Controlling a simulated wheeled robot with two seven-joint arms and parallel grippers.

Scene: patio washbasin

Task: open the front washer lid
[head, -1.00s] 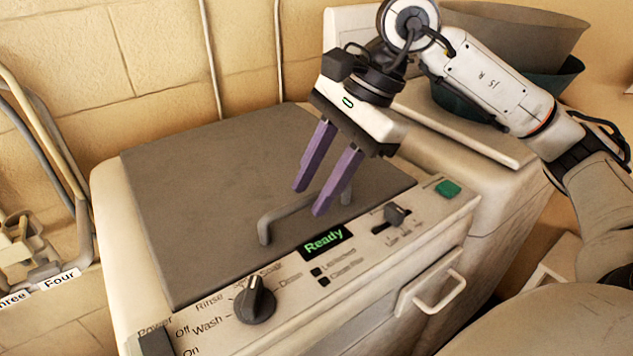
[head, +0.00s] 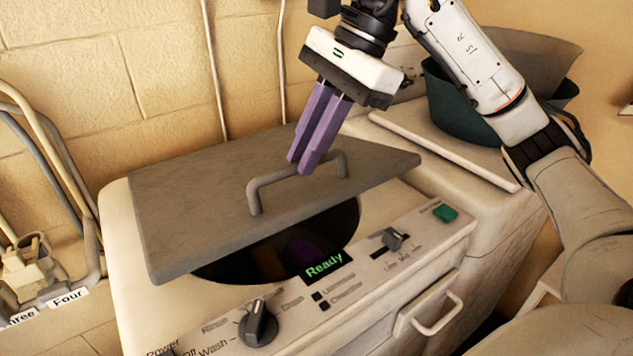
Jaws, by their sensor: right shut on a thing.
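The front washer (head: 119,229) is a cream top-loader with a display reading "Ready". Its grey lid (head: 200,195) is partly raised, with its front edge tilted up off the body. A dark round drum opening (head: 340,222) shows beneath it, with some coloured items inside that are hard to make out. The lid's grey bar handle (head: 256,199) stands on the lid near its front edge. My right gripper (head: 305,165) has purple fingers and is shut on the lid handle, near its middle. My left gripper is not in view.
The control panel has a dark knob (head: 257,325), a slider (head: 392,239) and a green button (head: 445,212). A second washer stands behind right, with dark bowls (head: 465,105) on it. A tubular frame (head: 75,190) is at left. A wall closes the back.

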